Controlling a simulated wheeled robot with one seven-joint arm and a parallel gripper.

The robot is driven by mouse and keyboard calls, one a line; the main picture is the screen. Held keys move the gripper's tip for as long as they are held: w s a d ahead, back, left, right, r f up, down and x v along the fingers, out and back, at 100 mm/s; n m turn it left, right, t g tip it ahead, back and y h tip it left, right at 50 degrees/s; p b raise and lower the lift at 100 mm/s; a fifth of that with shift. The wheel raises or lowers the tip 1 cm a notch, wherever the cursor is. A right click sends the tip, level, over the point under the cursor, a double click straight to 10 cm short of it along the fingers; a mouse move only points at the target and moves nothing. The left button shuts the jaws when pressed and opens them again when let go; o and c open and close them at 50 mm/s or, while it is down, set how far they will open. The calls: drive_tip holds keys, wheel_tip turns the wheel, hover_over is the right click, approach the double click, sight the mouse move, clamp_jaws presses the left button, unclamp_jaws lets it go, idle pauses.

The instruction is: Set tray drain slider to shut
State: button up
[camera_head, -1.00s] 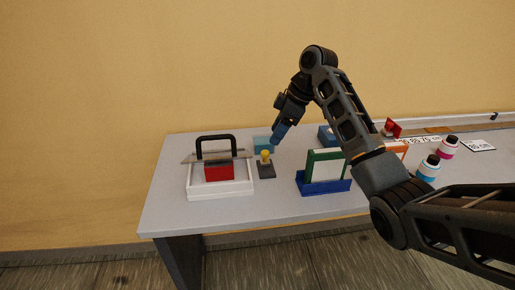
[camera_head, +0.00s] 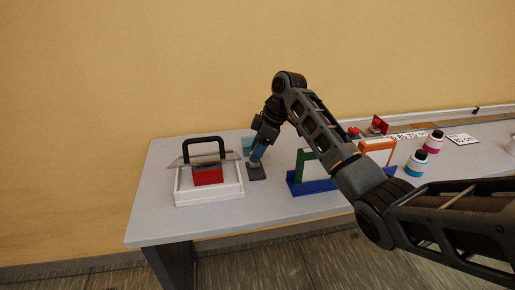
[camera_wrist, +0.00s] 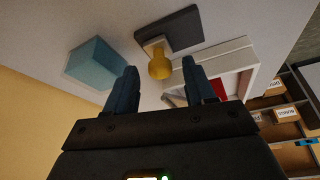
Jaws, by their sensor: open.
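The slider is a dark block (camera_head: 257,178) beside the white tray (camera_head: 209,200). Its yellow knob (camera_wrist: 159,68) shows in the wrist view, joined to the dark block (camera_wrist: 178,28); in the head view my gripper hides the knob. My gripper (camera_head: 256,160) points down just over the dark block. In the wrist view its two blue fingers are apart, with the knob in line with the gap between them (camera_wrist: 160,72). I cannot tell how deep the knob sits between the fingertips. The slider's marked positions are not readable.
The tray holds a red block (camera_head: 208,176) under a black handle (camera_head: 204,141) and a thin grey plate. A teal block (camera_wrist: 95,63) is close to the slider. A blue stand (camera_head: 316,187) with a green frame is to the right. Bottles (camera_head: 416,163) stand farther right.

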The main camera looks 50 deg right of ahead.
clamp_jaws()
idle(0.4)
